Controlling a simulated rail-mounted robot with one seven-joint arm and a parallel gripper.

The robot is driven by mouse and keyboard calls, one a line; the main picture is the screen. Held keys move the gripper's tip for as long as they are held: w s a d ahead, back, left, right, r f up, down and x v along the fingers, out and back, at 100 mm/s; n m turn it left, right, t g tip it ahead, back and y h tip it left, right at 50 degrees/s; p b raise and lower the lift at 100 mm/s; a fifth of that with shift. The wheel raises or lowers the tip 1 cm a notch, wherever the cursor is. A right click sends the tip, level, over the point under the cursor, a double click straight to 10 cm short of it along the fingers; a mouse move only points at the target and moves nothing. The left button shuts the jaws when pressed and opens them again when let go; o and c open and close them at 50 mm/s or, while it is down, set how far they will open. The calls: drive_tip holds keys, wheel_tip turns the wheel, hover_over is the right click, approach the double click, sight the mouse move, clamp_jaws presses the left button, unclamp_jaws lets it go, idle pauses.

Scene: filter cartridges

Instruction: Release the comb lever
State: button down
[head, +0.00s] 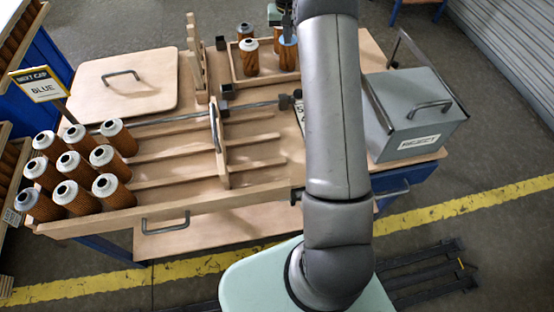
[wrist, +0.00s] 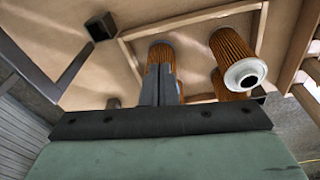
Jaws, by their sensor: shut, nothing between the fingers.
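A wooden comb board (head: 218,140) stands upright across the slatted lanes of the wooden rack (head: 150,222). A grey rod (head: 250,105) with a dark knob (head: 285,102) runs beside the comb's top; I cannot tell whether this is the comb lever. My gripper (head: 287,33) is at the back of the table, partly hidden by my arm, over the cartridge tray. In the wrist view its fingers (wrist: 158,85) are together and empty, in front of a brown filter cartridge (wrist: 160,50); contact cannot be told.
Several white-capped cartridges (head: 75,165) stand at the rack's left end. The shallow tray (head: 233,70) holds a few more. A grey lidded box (head: 410,115) stands right, a handled wooden lid (head: 125,82) back left. A sign (head: 40,85) reads "NEXT CAP BLUE".

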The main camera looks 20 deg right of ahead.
wheel_tip(320, 180, up, 5)
drive_tip(key=s+a, duration=0.1)
drive_tip(key=s+a+r+n+b, duration=0.15)
drive_tip(key=s+a+r, duration=0.25)
drive_tip(key=s+a, duration=1)
drive_tip(key=s+a+f+n, duration=0.1)
drive_tip(key=s+a+f, duration=0.2)
drive_tip(key=s, duration=1)
drive_tip(key=s+a+f+n+g+y+b, duration=0.1)
drive_tip(key=s+a+f+n, duration=0.1)
drive_tip(key=s, duration=1.2)
drive_tip(key=shift+s+a+f, duration=0.2)
drive_tip(key=shift+a+f, duration=0.65)
drive_tip(key=shift+f, duration=0.05)
drive_tip(key=shift+s+f, duration=0.2)
drive_tip(key=shift+s, duration=0.15)
